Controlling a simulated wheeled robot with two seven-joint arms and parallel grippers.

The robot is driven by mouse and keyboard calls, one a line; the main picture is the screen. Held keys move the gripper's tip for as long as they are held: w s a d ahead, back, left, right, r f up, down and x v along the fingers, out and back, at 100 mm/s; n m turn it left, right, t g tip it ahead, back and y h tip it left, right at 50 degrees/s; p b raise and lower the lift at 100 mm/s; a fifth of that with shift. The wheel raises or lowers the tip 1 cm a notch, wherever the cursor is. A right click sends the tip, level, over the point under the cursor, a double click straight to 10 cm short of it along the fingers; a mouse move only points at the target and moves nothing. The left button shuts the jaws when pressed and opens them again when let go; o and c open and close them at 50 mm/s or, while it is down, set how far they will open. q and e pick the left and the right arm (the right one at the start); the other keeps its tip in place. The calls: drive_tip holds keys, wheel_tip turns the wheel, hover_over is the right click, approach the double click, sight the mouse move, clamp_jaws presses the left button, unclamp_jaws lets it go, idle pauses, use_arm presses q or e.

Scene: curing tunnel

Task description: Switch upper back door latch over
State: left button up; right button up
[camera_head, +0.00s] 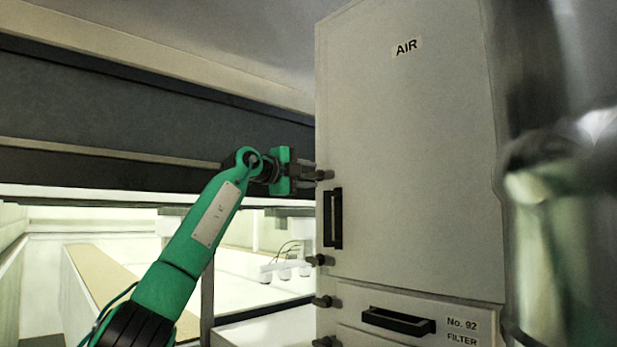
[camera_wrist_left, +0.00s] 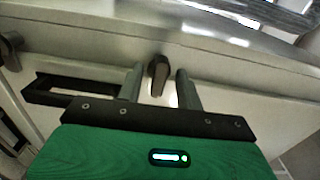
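The upper door latch (camera_head: 325,175) is a small dark knob on the left edge of the tall pale cabinet door marked AIR (camera_head: 415,130). My left gripper (camera_head: 312,174) is at this latch, its green arm reaching up from the lower left. In the left wrist view the dark latch (camera_wrist_left: 158,74) sits between the two grey fingers of the left gripper (camera_wrist_left: 160,88). The fingers are apart, with a visible gap on each side of the latch. A lower latch (camera_head: 320,260) is on the same door edge. My right gripper is not in view.
A black upright handle (camera_head: 333,218) is on the door close to the latches; it also shows in the left wrist view (camera_wrist_left: 75,90). Below is a filter drawer with a black handle (camera_head: 398,321) and more latches. A dark horizontal beam (camera_head: 130,105) runs behind my arm.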

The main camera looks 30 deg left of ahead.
use_arm(q)
drive_tip(key=b+v, duration=0.6)
drive_tip(key=v, duration=0.7)
drive_tip(key=shift+s+a, duration=0.15)
drive_tip(key=shift+f, duration=0.1)
